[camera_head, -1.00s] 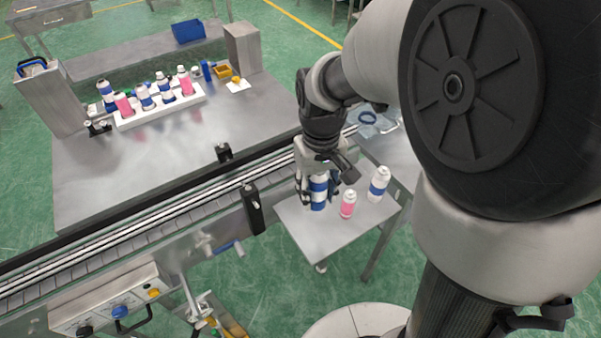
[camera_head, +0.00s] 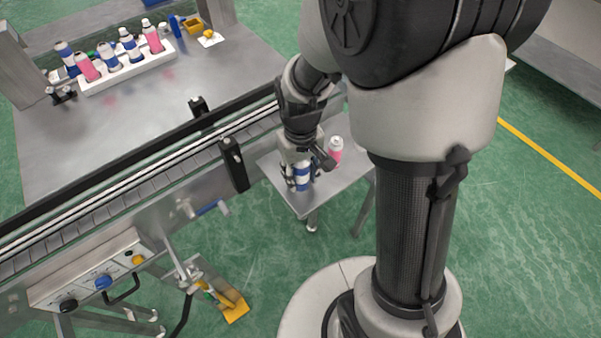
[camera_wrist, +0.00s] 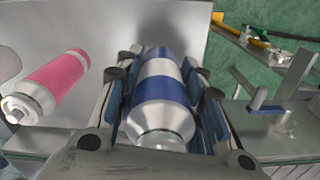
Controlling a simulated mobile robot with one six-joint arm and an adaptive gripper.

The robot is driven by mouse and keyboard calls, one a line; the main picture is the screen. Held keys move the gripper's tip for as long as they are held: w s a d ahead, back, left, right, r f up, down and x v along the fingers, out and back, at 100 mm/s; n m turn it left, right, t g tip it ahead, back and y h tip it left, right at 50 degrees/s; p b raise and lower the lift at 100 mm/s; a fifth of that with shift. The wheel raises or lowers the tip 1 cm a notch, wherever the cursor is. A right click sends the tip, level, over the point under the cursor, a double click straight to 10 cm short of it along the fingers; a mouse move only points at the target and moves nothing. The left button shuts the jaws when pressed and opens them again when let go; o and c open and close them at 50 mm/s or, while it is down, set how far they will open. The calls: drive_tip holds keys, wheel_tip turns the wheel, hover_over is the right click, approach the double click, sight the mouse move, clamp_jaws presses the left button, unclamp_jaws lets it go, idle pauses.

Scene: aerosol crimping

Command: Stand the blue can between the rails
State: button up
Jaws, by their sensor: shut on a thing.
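The blue can, white with blue bands and a silver top, is between the fingers of my gripper (camera_head: 300,178). In the wrist view the can (camera_wrist: 160,96) fills the gap between the finger pads (camera_wrist: 163,112), which press on its sides. In the head view the can (camera_head: 303,184) is upright at the small side table (camera_head: 328,191); whether its base touches the table I cannot tell. The conveyor's rails (camera_head: 145,178) run diagonally to the left of my gripper, apart from the can.
A pink can (camera_head: 335,150) stands on the side table beside my gripper; it also shows in the wrist view (camera_wrist: 52,84). Black brackets (camera_head: 234,164) rise at the conveyor's edge. A white rack (camera_head: 128,68) of several cans stands on the bench beyond.

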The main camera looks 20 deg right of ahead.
drive_tip(key=o, duration=0.6)
drive_tip(key=shift+f, duration=0.15)
drive_tip(key=shift+c, duration=0.2)
drive_tip(key=o, duration=0.5)
drive_tip(key=shift+c, duration=0.2)
wheel_tip(320, 180, up, 13)
drive_tip(key=p, duration=0.4)
drive_tip(key=shift+f, duration=0.15)
drive_tip(key=s+r+m+t, duration=0.1)
drive_tip(key=s+r+t, duration=0.3)
drive_tip(key=s+r, duration=0.8)
drive_tip(key=s, duration=0.3)
drive_tip(key=shift+t, duration=0.3)
